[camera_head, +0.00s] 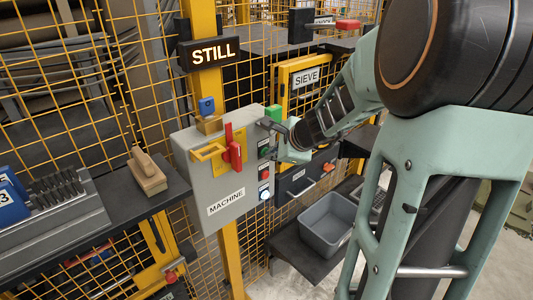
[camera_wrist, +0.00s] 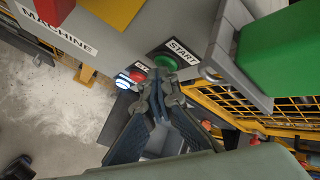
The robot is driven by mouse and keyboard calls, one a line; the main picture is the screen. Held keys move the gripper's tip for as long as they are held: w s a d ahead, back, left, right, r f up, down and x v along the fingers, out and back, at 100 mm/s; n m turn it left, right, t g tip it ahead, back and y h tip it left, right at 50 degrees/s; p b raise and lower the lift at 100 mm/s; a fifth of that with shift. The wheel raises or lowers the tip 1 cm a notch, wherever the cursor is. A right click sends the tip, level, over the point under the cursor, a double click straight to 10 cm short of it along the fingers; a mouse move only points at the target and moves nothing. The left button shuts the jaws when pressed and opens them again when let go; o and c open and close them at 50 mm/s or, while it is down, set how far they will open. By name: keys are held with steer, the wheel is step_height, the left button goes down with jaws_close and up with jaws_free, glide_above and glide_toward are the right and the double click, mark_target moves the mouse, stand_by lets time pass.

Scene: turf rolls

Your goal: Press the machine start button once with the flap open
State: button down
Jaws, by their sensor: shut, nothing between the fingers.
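The grey machine box (camera_head: 215,180) hangs on a yellow post and carries a MACHINE label. Its green start button (camera_wrist: 165,62) sits under a START label and is uncovered in the wrist view. The flap, a grey piece with a green block (camera_wrist: 278,50), stands out to the right of the button, open; the green block also shows in the head view (camera_head: 274,112). My gripper (camera_wrist: 160,80) is shut and empty, its tips just below the green button. I cannot tell whether they touch it. In the head view my gripper (camera_head: 285,132) is at the box's right side.
A red button (camera_wrist: 137,77) and a lit blue-white button (camera_wrist: 122,81) sit near the start button. A red handle (camera_head: 234,150) is on the box front. A lit sign (camera_head: 209,52) reads STILL. A grey bin (camera_head: 327,222) stands below. Yellow mesh fencing surrounds the box.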

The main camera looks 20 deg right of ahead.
steer(key=shift+s+d+b, duration=0.25)
steer(key=shift+s+b, duration=0.2)
steer(key=shift+s, duration=0.35)
steer(key=s, duration=0.1)
steer(key=s+d+b, duration=0.1)
steer(key=s, duration=0.2)
steer(key=shift+s+d+b, duration=0.3)
steer(key=shift+s+d, duration=0.05)
stand_by(0.6)
